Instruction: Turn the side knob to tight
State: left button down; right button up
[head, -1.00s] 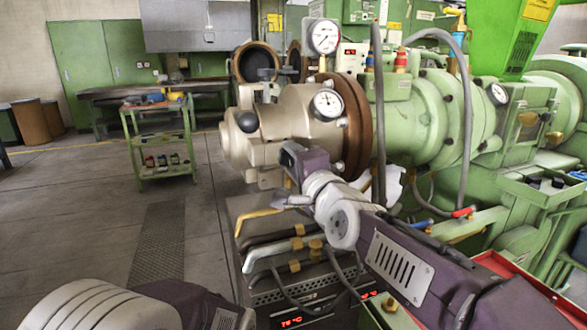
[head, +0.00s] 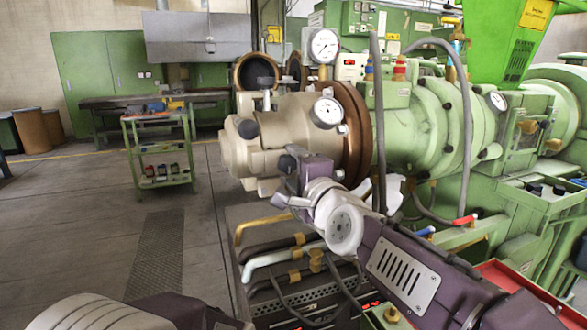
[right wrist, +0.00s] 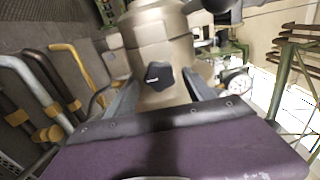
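A black lobed side knob (right wrist: 158,75) sits on the beige extruder head (right wrist: 160,38) in the right wrist view. My right gripper (right wrist: 157,86) has its two grey fingers spread, one on each side of the knob, with visible gaps. In the head view the beige extruder head (head: 290,125) is at the centre, with a dark knob (head: 286,163) low on its side. My right gripper (head: 287,184) is beside that knob, partly hidden by its own wrist. Of my left arm only links show at the bottom left; its gripper is out of view.
A gauge (head: 327,112) sits on the head beside a brown flange (head: 356,130). Pipes with yellow handles (head: 262,224) run below my right gripper. A green cart (head: 160,150) stands left, with open floor (head: 75,220) in front.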

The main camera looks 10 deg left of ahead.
jog(key=v, duration=0.9)
